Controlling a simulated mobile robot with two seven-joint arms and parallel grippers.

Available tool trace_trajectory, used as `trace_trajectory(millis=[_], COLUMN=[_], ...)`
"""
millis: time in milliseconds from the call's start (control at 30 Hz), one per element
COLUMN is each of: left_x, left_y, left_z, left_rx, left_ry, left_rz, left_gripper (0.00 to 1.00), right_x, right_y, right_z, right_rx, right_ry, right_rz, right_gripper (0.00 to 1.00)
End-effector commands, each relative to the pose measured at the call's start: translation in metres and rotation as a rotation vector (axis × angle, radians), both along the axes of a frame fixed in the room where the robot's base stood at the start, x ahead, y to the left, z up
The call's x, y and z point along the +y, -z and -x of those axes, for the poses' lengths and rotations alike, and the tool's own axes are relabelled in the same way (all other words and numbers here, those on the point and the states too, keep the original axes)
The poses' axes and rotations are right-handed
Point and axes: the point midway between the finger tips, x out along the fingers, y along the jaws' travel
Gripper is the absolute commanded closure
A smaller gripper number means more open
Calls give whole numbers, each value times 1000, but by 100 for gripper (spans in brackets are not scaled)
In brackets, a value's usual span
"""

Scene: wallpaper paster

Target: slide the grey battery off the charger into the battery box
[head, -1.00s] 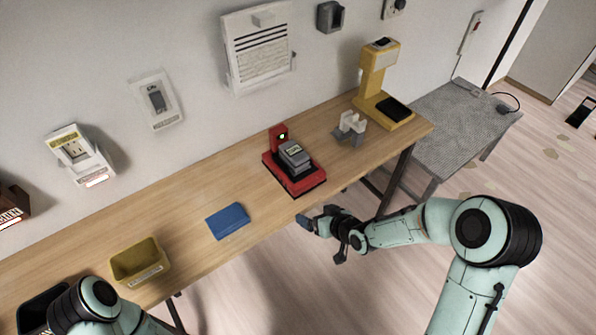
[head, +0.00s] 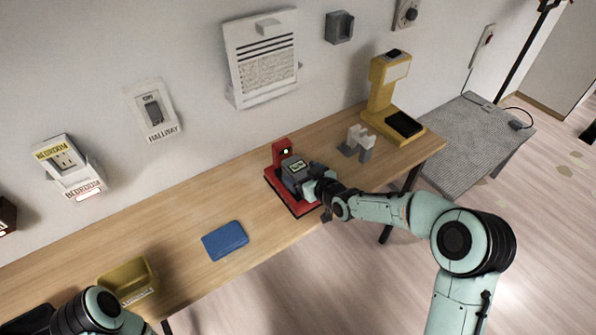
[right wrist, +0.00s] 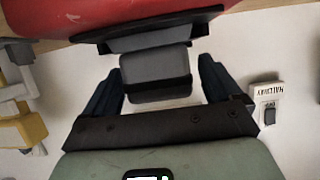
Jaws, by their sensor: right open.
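The grey battery (head: 291,167) sits on the red charger (head: 275,183), which stands on the wooden table and shows a small green light. My right gripper (head: 311,185) is at the near right side of the battery. In the right wrist view my right gripper (right wrist: 160,88) is open, with its dark fingers on either side of the grey battery (right wrist: 156,72) and gaps still visible between. The red charger (right wrist: 60,15) fills the top left there. A yellow open box (head: 128,279) with a white label is at the table's left; its lettering is unclear. My left gripper is out of view.
A blue flat object (head: 225,240) lies between the yellow box and the charger. A grey-white block piece (head: 358,142) and a yellow stand (head: 385,95) are right of the charger. A black tray (head: 25,318) is at bottom left.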

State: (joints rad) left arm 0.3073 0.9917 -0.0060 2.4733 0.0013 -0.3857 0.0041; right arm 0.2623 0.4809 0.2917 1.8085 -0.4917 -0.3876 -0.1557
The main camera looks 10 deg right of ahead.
Motion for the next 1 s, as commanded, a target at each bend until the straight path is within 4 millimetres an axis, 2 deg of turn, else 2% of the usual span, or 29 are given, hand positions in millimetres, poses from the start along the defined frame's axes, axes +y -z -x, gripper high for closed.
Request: trace_trajectory(millis=[200, 567, 600, 767, 800, 867, 900, 1000], left_x=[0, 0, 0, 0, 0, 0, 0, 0], left_y=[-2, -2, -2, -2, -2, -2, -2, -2], left_z=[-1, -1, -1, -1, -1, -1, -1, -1], left_rx=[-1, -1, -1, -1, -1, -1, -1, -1], left_ry=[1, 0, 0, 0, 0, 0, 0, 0], left_rz=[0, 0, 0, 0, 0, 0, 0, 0], left_gripper=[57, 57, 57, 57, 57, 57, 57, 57], right_x=[7, 8, 8, 8, 8, 8, 8, 8], right_y=[8, 10, 10, 10, 10, 10, 10, 10], right_z=[-20, -23, -23, -23, -23, -23, -23, -22], right_rx=[0, 1, 1, 1, 0, 0, 0, 0], right_ry=[-1, 0, 0, 0, 0, 0, 0, 0], right_rz=[0, 0, 0, 0, 0, 0, 0, 0], right_gripper=[8, 8, 22, 74, 37, 57, 70, 70])
